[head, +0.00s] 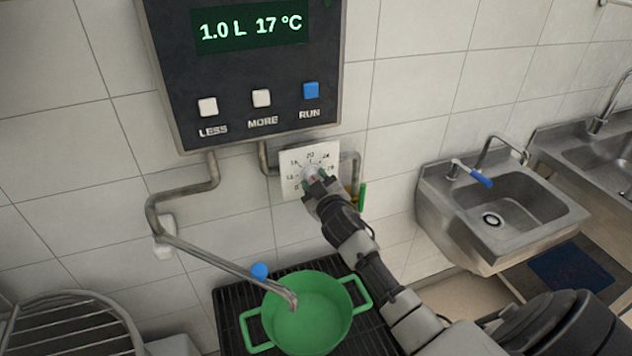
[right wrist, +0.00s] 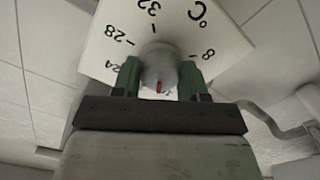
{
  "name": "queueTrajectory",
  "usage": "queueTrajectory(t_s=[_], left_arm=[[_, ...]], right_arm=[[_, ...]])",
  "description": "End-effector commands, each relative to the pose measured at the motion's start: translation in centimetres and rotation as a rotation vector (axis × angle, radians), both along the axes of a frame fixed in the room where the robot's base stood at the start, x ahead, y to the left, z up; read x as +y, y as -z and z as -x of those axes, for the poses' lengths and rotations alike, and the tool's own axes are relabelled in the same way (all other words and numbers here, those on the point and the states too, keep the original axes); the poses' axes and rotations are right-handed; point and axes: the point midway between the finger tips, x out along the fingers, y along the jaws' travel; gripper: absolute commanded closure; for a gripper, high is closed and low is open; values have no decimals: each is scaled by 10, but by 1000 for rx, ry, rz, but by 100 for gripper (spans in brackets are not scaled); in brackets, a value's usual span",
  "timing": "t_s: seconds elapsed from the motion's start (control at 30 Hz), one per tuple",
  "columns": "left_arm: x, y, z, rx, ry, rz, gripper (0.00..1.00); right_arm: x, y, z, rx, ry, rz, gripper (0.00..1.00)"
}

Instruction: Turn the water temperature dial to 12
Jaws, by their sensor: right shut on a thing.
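The water temperature dial (head: 311,173) is a round grey knob on a white square plate (head: 329,153) with printed numbers, below the control panel. In the right wrist view the knob (right wrist: 160,66) shows a red mark near its lower edge, and the plate (right wrist: 100,45) shows 8, 32, 28, 24 and °C. My right gripper (head: 312,181) reaches up to the dial; its green fingers (right wrist: 160,80) are shut on the knob, one on each side. The plate's lower part is hidden by the gripper. My left gripper is not in view.
The panel has LESS (head: 208,107), MORE (head: 262,98) and RUN (head: 311,90) buttons. A bent pipe (head: 215,258) ends over a green pot (head: 346,322) on a black grate (head: 230,305). A green-handled valve (head: 362,196) is close right of the dial. A sink (head: 510,205) is at right.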

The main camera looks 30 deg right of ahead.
Motion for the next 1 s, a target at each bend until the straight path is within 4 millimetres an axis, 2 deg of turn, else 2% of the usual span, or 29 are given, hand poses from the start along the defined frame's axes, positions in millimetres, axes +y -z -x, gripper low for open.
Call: queueTrajectory(t_s=[0.6, 1.0], left_arm=[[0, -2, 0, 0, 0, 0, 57], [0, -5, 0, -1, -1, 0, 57]], right_arm=[[-1, -2, 0, 135, -1, 571, 81], [-1, -2, 0, 209, -1, 871, 81]])
